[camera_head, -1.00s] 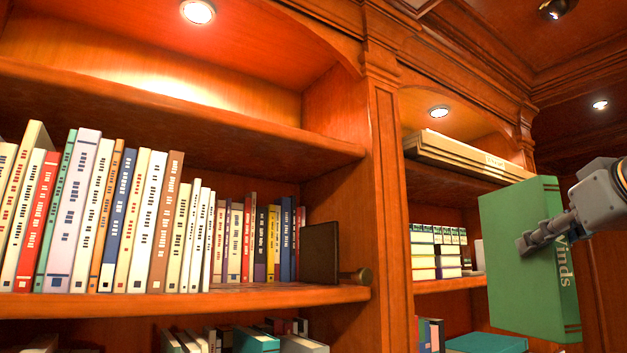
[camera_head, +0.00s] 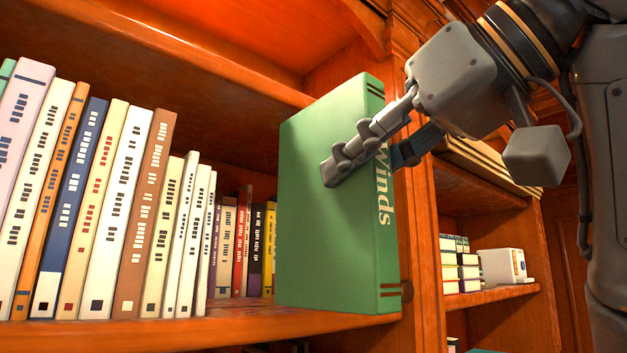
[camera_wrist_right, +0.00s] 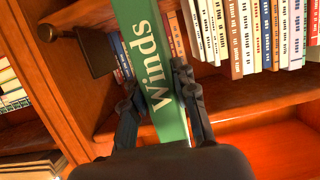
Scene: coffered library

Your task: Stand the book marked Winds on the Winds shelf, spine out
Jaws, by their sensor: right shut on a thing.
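The green book marked Winds (camera_head: 325,240) is upright at the open front of the middle shelf (camera_head: 225,325), right of a row of books. Its lettered spine faces out toward me. My right gripper (camera_head: 362,165) is shut on the book, one finger on its left cover and the other by the spine side. In the right wrist view the two fingers (camera_wrist_right: 160,105) clasp the book (camera_wrist_right: 148,60) on both sides of its spine. I cannot tell whether its bottom edge touches the shelf board. My left gripper is not in view.
A row of pale, brown and blue books (camera_head: 120,210) fills the shelf to the left, with smaller books (camera_head: 240,245) further along. A dark bookend (camera_wrist_right: 85,48) stands on the shelf in the wrist view. A wooden upright divides off another bay with stacked books (camera_head: 460,262).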

